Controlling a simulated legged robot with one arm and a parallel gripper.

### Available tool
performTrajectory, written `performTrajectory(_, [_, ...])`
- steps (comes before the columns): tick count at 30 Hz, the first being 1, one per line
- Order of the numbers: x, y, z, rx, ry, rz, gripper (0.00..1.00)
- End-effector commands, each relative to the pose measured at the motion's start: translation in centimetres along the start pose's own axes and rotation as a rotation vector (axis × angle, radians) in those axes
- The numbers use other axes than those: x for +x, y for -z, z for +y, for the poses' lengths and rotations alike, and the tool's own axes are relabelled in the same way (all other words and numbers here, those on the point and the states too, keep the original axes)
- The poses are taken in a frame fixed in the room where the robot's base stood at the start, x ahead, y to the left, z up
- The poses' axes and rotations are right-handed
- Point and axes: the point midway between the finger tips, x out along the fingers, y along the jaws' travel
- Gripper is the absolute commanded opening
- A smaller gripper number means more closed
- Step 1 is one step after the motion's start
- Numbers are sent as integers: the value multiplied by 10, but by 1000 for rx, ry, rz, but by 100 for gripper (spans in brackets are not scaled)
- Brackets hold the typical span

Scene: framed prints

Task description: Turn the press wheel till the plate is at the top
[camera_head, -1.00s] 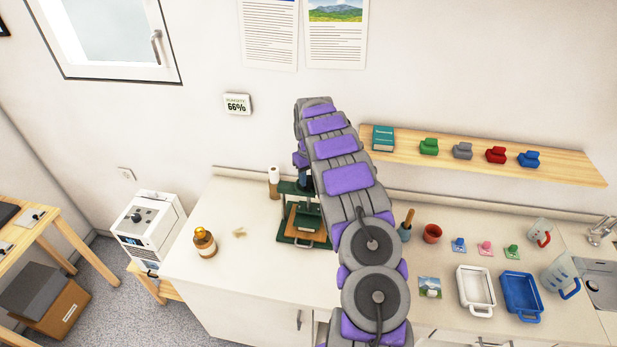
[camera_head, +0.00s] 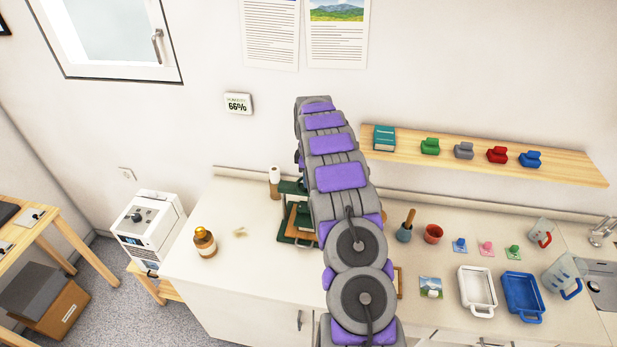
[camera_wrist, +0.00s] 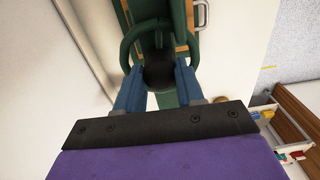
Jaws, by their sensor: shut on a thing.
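The green press (camera_head: 287,226) stands on the counter, mostly hidden behind my arm in the head view. In the wrist view, the green wheel (camera_wrist: 128,52) shows as a curved rim at the top. My gripper (camera_wrist: 159,76) has its blue fingers on either side of a dark round knob (camera_wrist: 159,72) at the wheel and is shut on it. A wooden board (camera_wrist: 124,12) shows behind the wheel. The press plate is hidden by my arm in the head view, and I cannot tell its height.
A wooden shelf (camera_head: 480,160) hangs above the counter's right part.

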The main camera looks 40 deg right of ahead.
Motion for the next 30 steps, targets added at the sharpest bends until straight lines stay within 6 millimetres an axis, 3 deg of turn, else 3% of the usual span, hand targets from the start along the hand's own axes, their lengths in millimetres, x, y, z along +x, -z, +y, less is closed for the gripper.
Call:
performTrajectory(22, [-1, -2, 2, -82, -4, -2, 7])
performTrajectory(23, [-2, -2, 2, -82, -5, -2, 40])
performTrajectory(30, [-1, -1, 1, -83, -3, -1, 63])
